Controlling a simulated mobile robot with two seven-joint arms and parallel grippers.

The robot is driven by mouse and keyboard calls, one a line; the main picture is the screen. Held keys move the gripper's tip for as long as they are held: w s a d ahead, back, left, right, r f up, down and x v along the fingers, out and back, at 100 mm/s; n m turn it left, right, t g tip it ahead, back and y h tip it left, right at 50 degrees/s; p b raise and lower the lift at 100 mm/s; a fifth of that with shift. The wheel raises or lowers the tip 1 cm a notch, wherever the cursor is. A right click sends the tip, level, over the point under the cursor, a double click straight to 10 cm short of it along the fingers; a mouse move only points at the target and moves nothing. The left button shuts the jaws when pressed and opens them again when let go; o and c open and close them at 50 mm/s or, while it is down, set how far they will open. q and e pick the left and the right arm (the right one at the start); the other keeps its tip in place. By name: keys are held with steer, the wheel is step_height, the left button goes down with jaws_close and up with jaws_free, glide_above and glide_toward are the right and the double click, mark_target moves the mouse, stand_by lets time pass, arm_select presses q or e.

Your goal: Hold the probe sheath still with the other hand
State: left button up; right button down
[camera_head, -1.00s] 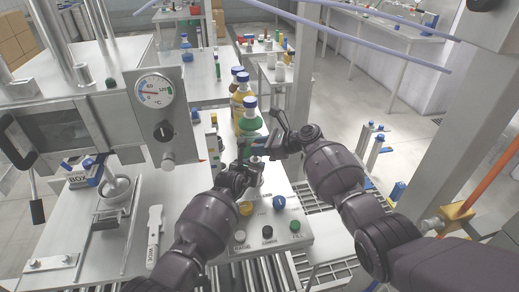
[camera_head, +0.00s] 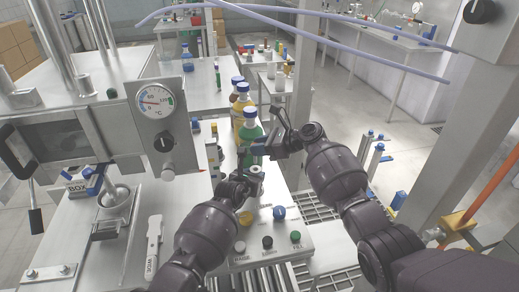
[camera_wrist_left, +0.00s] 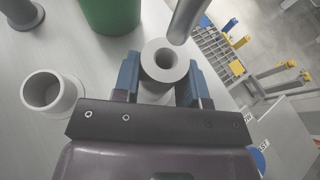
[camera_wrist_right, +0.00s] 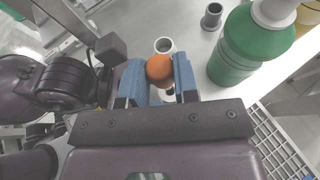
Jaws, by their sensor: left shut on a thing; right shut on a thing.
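The probe sheath, a pale grey hollow cylinder (camera_wrist_left: 164,62), stands between the blue fingers of my left gripper (camera_wrist_left: 162,82), which is shut on it. Its open bore faces the left wrist camera. In the head view my left gripper (camera_head: 252,178) is below my right gripper (camera_head: 250,152), with the sheath at its fingertips. My right gripper (camera_wrist_right: 160,80) is shut on an orange-topped piece (camera_wrist_right: 159,68), probably the probe; its lower part is mostly hidden. A metal rod (camera_wrist_left: 187,18) shows just beyond the sheath in the left wrist view.
A green bottle (camera_head: 251,131) stands close behind the grippers, with yellow bottles behind it. A grey cup (camera_wrist_left: 50,92) stands left of the sheath. A button panel (camera_head: 268,245) lies in front, and a gauge housing (camera_head: 156,103) stands at left.

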arm_select(q)
steer(key=shift+s+a+f, duration=0.15)
steer(key=shift+f, duration=0.3)
arm_select(e)
steer(key=shift+r, duration=0.3)
steer(key=w+d+r, duration=0.2)
steer(key=d+r, duration=0.2)
steer(key=d, duration=0.3)
steer(key=shift+d, duration=0.4)
stand_by(0.3)
arm_select(q)
steer(key=o, duration=1.1)
steer(key=shift+o, duration=0.5)
steer(key=shift+r, duration=0.25)
steer(key=shift+r, duration=0.1)
arm_select(e)
steer(key=shift+w, duration=0.1)
